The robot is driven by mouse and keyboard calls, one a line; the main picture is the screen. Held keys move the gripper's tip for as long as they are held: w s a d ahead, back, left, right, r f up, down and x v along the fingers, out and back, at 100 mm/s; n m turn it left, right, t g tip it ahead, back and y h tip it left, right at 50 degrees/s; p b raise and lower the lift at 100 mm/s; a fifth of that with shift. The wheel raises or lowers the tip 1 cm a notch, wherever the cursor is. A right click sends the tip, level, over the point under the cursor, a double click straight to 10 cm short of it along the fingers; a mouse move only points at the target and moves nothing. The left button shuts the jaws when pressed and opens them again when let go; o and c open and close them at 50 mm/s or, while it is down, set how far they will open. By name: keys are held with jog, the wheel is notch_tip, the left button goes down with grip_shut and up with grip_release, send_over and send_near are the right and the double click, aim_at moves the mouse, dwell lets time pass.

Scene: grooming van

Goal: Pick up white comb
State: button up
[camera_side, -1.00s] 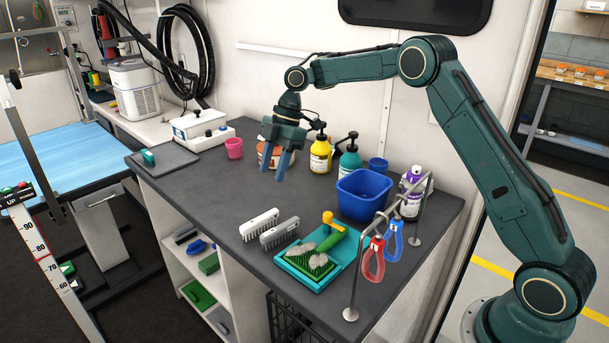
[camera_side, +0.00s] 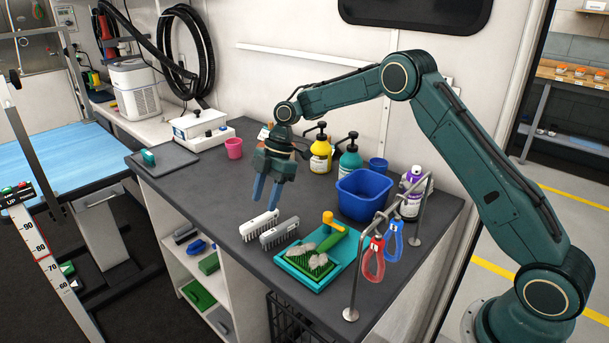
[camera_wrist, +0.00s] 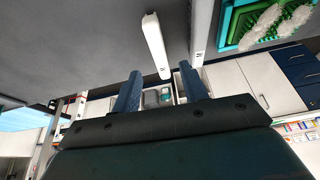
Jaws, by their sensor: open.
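The white comb (camera_side: 259,225) lies on the dark grey counter near its front edge, bristles toward the edge. It also shows as a white bar in the wrist view (camera_wrist: 155,43), ahead of the fingers. A grey comb (camera_side: 279,233) lies just right of it, close but apart; its pale edge shows in the wrist view (camera_wrist: 201,28). My gripper (camera_side: 266,193) is open and empty, blue fingers pointing down, above and slightly behind the white comb. In the wrist view its two fingers (camera_wrist: 160,88) are spread apart with nothing between them.
A teal tray (camera_side: 345,262) with a green slicker brush (camera_side: 318,264) stands right of the combs. A blue tub (camera_side: 365,195), yellow bottle (camera_side: 320,155) and teal bottle (camera_side: 350,162) stand behind. A metal rack (camera_side: 352,287) carries red and blue clippers. The counter left of the combs is clear.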

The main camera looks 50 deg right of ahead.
aim_at(259, 218)
jog(key=shift+x, duration=3.2)
jog(key=shift+a+f, duration=0.2)
jog(key=shift+f, duration=0.1)
jog(key=shift+f, duration=0.25)
grip_shut()
